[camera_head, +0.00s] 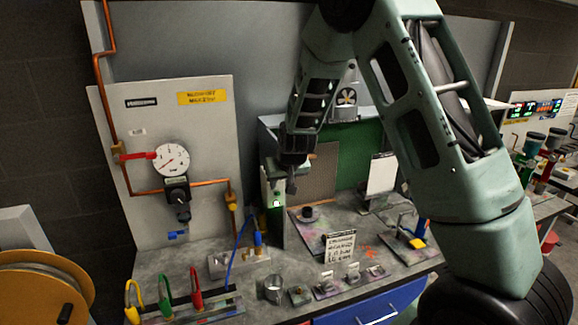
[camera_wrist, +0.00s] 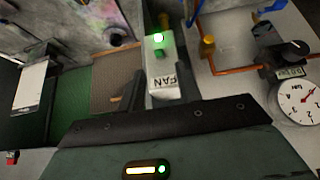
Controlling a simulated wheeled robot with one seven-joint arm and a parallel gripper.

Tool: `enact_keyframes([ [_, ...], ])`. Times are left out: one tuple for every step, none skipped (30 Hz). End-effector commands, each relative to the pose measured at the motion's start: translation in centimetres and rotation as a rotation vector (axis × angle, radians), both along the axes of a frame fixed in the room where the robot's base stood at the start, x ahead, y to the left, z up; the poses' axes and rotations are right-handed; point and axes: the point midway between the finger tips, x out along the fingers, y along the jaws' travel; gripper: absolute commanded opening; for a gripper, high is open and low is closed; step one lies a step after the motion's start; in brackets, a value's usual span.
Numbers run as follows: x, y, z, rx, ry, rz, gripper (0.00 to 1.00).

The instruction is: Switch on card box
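A narrow white switch box (camera_wrist: 164,78) labelled FAN shows in the wrist view, with a lit green lamp (camera_wrist: 158,37) and a green button (camera_wrist: 159,53). I see no label naming a card box. In the head view the FAN box (camera_head: 271,187) stands upright at the left edge of the booth, a green light glowing on it. My gripper (camera_head: 288,185) points down close to its front. In the wrist view its dark fingers (camera_wrist: 158,95) stand apart, with the box showing between them. Nothing is held. Whether a finger touches the box I cannot tell.
The booth (camera_head: 318,175) has a green back and a white card (camera_head: 382,173). A panel left carries a pressure gauge (camera_head: 172,160), red-handled valve (camera_head: 137,156) and copper pipes. Colored clips (camera_head: 165,298), a metal cup (camera_head: 273,289) and small parts crowd the bench front.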

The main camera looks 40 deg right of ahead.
Motion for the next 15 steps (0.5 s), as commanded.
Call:
enact_keyframes([
  [-0.5, 0.3, 0.6, 0.001, -0.004, 0.002, 0.35],
  [-0.8, 0.4, 1.2, -0.001, -0.004, 0.003, 0.35],
  [-1.2, 0.5, 1.9, -0.001, -0.004, 0.005, 0.35],
  [-1.5, 0.6, 2.4, -0.001, -0.005, 0.003, 0.35],
  [-1.8, 0.7, 2.9, 0.0, -0.005, 0.003, 0.35],
  [-2.3, 0.8, 3.6, 0.001, -0.003, 0.002, 0.35],
  [-2.6, 1.0, 4.3, 0.0, -0.005, 0.003, 0.35],
  [-2.9, 1.1, 4.8, 0.001, -0.004, 0.005, 0.35],
  [-3.4, 1.2, 5.5, 0.001, -0.004, 0.005, 0.35],
  [-3.8, 1.3, 6.0, 0.002, -0.004, 0.003, 0.35],
  [-4.0, 1.4, 6.5, 0.001, -0.004, 0.004, 0.35],
  [-4.4, 1.5, 7.1, 0.0, -0.003, 0.006, 0.35],
  [-4.7, 1.5, 7.5, 0.001, -0.002, 0.003, 0.35],
  [-4.9, 1.6, 7.9, 0.002, -0.003, 0.004, 0.35],
  [-5.2, 1.7, 8.4, 0.002, -0.002, 0.004, 0.35],
])
